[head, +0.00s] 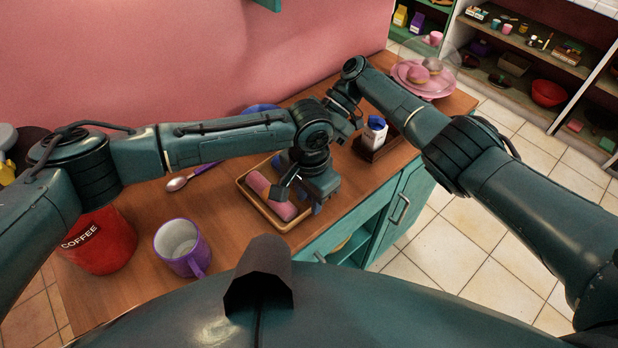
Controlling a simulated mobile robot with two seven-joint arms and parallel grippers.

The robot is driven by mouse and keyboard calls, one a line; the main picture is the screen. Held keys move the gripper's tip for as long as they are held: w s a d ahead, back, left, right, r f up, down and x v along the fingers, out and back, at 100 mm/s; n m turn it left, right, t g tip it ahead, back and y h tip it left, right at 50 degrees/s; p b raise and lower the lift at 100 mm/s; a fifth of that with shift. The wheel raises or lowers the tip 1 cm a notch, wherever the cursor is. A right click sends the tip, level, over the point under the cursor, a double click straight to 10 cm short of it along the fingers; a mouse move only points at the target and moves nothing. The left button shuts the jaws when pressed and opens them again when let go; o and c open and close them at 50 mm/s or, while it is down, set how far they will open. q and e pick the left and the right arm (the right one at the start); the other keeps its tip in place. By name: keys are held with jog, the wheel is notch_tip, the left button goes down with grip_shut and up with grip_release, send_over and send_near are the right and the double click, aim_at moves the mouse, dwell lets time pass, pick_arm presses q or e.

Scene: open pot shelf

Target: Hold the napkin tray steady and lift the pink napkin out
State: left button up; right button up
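The napkin tray (246,186) is a shallow light-brown tray on the wooden counter. The pink napkin (271,199) lies in it as a roll, its right part partly covered by my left gripper. My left gripper (300,197) points down over the right side of the tray, close to the napkin. Its fingertips are largely hidden, so I cannot tell whether it touches napkin or tray. Small blue patches show beside it. My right arm reaches in from the right and bends behind my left wrist; its gripper is hidden there.
A purple mug (181,247) and a red coffee canister (98,243) stand left of the tray. A spoon (179,183) lies behind. A dark wooden holder (376,151) with a white-and-blue item stands right. A pink cake stand (427,84) is at the far right end.

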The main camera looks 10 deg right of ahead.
pick_arm(q)
jog(key=shift+f, duration=1.4)
grip_shut()
